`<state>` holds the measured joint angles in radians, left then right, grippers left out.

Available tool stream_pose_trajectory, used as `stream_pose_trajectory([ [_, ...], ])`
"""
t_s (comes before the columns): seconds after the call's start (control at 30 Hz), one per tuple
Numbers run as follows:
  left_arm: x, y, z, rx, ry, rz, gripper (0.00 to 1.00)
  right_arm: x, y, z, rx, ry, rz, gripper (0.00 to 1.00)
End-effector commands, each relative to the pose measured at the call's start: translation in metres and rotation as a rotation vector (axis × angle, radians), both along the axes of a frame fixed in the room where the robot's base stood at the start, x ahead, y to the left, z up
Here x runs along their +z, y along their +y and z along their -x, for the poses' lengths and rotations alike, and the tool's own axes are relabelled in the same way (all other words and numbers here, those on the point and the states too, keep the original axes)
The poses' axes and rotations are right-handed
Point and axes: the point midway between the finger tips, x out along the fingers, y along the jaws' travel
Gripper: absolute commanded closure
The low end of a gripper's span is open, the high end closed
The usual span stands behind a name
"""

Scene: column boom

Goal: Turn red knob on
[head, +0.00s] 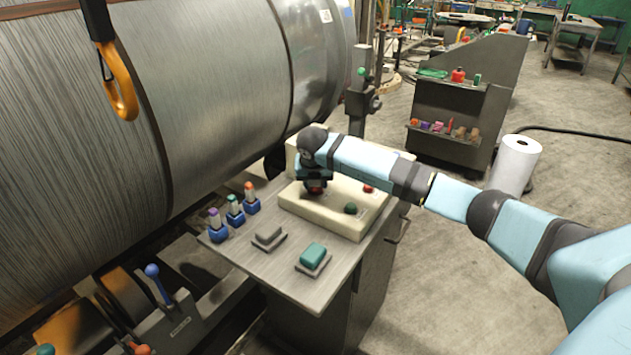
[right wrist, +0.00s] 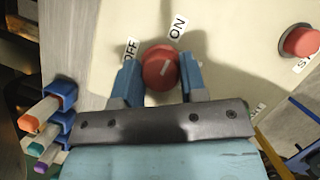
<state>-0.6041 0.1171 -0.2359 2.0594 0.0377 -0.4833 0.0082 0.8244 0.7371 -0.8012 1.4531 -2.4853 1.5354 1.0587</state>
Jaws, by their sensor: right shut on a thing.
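The red knob (right wrist: 156,64) sits on the cream control panel (head: 330,219), with an OFF label (right wrist: 130,51) at its upper left and an ON label (right wrist: 178,27) above it to the right. The pale line on the knob tilts up and to the right, on the ON side. My right gripper (right wrist: 160,76) has its two blue fingers on either side of the knob and is shut on it. In the head view the right gripper (head: 316,183) covers most of the knob. My left gripper is not in view.
A red button (head: 368,188) and a green button (head: 351,208) are on the same panel. A large metal roll (head: 220,80) stands close at left.

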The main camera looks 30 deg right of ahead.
Motion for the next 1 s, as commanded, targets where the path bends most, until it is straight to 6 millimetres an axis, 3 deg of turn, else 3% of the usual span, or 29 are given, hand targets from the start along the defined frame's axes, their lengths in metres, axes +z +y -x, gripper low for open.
stream_pose_trajectory([
  [0.1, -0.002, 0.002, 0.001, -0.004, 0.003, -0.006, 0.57, 0.001, -0.002, 0.0, -0.002, -0.002, 0.001, 0.85],
  [0.13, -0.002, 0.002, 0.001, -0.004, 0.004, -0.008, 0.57, 0.001, -0.002, 0.0, -0.002, -0.002, 0.001, 0.59],
  [0.23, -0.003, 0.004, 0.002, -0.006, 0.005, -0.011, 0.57, 0.001, -0.001, 0.0, -0.002, -0.002, 0.001, 0.36],
  [0.63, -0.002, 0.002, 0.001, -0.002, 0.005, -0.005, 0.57, 0.009, 0.002, 0.002, 0.0, -0.001, 0.0, 0.36],
  [0.77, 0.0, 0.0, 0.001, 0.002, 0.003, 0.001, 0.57, 0.029, 0.006, 0.009, 0.0, -0.003, 0.001, 0.36],
  [1.0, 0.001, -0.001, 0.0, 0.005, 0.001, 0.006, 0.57, 0.081, 0.02, 0.025, 0.001, -0.005, 0.001, 0.36],
])
